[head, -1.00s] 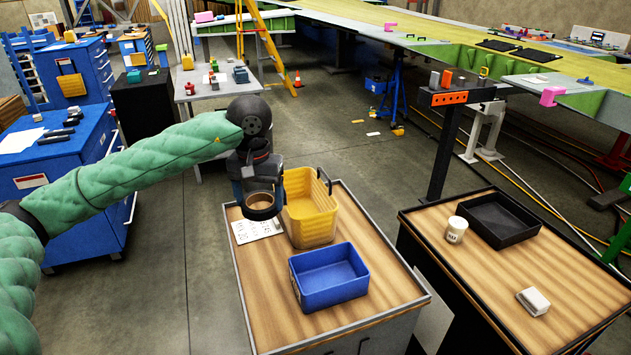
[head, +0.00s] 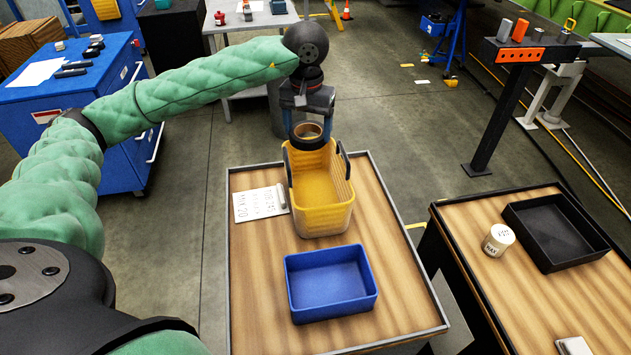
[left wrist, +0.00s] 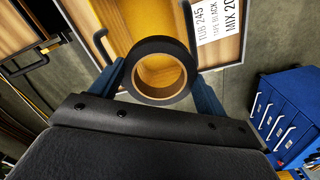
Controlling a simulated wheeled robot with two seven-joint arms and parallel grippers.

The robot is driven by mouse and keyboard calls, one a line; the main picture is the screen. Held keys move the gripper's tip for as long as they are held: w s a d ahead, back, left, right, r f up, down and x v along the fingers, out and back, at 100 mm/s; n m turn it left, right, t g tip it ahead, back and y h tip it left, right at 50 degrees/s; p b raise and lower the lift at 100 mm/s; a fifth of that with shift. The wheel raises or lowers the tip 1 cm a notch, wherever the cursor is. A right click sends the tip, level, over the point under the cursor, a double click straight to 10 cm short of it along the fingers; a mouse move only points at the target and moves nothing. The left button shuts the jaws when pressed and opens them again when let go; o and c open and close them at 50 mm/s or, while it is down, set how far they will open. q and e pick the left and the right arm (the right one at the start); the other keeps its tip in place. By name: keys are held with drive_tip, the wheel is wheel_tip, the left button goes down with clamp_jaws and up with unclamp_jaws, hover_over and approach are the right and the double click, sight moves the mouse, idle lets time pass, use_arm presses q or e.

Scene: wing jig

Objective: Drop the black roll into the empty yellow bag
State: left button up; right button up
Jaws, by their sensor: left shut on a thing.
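The black roll (head: 308,141) has a tan inner ring. My left gripper (head: 308,133) is shut on it and holds it over the back end of the yellow bag (head: 323,219). In the left wrist view the roll (left wrist: 160,45) sits between the two blue fingers, with the yellow bag (left wrist: 122,18) behind it. The bag stands open on the wooden cart top, its handles up, and its visible inside is empty. The part of the inside behind the roll is hidden. My right gripper is not in view.
A blue tray (head: 330,284) stands just in front of the bag. A white label card (head: 261,203) lies left of it. Bare wood lies right of the bag.

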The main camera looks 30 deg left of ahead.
use_arm(q)
wheel_tip(320, 180, down, 4)
drive_tip(key=shift+f, duration=0.1)
drive_tip(key=o, duration=1.1)
drive_tip(key=shift+c, duration=0.2)
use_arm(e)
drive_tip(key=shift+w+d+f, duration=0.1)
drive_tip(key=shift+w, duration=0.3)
use_arm(q)
wheel_tip(320, 180, up, 8)
drive_tip(key=b, duration=0.2)
drive_tip(key=shift+b, duration=0.4)
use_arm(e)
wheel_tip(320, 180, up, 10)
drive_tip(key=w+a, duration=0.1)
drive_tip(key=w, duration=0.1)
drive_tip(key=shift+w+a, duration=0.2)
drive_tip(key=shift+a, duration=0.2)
use_arm(q)
drive_tip(key=shift+f, duration=0.1)
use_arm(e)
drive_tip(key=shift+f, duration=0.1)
